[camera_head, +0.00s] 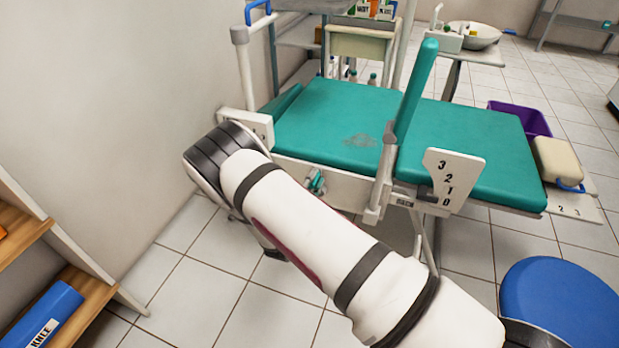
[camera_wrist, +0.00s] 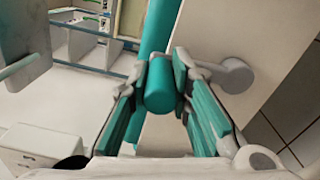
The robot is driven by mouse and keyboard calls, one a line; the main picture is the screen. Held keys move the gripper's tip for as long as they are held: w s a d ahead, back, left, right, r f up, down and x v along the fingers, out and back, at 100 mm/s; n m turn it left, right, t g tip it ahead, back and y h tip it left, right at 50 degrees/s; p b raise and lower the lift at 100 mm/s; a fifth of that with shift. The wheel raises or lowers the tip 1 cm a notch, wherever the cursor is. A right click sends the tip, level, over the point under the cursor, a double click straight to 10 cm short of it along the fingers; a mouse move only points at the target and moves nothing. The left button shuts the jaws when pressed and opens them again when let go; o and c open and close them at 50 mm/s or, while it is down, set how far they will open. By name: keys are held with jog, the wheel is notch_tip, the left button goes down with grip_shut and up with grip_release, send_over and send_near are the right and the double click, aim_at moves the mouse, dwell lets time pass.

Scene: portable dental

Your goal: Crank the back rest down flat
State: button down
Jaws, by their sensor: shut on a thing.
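The couch has a flat teal section (camera_head: 335,118) on the left and another (camera_head: 475,150) on the right. Between them a narrow teal panel (camera_head: 416,85), seen nearly edge-on, stands steeply up; it looks like the raised back rest. A white scale plate (camera_head: 455,172) marked 3, 2, 1, 0 is on the couch side, with a grey piece near its low numbers. In the wrist view, my gripper (camera_wrist: 160,100) is shut on the teal crank handle (camera_wrist: 160,85), beside a grey crank hub (camera_wrist: 236,75).
A blue round stool (camera_head: 565,300) stands at the lower right. A shelf with a blue binder (camera_head: 45,318) is at the lower left. A purple bin (camera_head: 520,118) and a beige cushion (camera_head: 558,160) are at the couch's right end. Tiled floor is free at front left.

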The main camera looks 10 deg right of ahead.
jog(key=shift+s+d+f, duration=0.1)
jog(key=shift+s+d, duration=0.2)
jog(key=shift+d, duration=0.2)
jog(key=c, duration=1.4)
grip_release()
jog(key=shift+c, duration=0.2)
jog(key=shift+a, duration=0.1)
jog(key=shift+s+a, duration=0.1)
jog(key=v, duration=1.1)
jog(key=shift+s, duration=0.3)
jog(key=shift+a, duration=0.1)
